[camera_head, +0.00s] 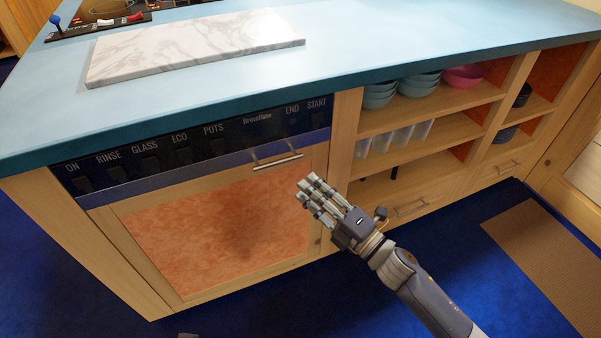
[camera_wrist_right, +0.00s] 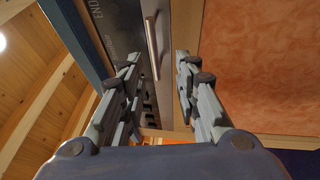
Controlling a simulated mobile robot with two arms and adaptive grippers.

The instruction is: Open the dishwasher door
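The dishwasher door (camera_head: 220,235) is shut, a wooden frame with an orange panel below a dark control strip (camera_head: 180,155). Its metal bar handle (camera_head: 277,161) sits at the top right of the door. The handle also shows in the right wrist view (camera_wrist_right: 153,48), ahead of the fingers and apart from them. My right gripper (camera_head: 312,196) is open and empty, below and to the right of the handle. In the wrist view its fingers (camera_wrist_right: 158,70) stand apart with a clear gap.
A blue countertop (camera_head: 380,40) with a marble board (camera_head: 195,45) lies above the dishwasher. Open shelves (camera_head: 425,133) with bowls (camera_head: 418,84) and cups (camera_head: 395,137) stand at the right. The blue floor in front is clear, with a brown mat (camera_head: 550,260) at the right.

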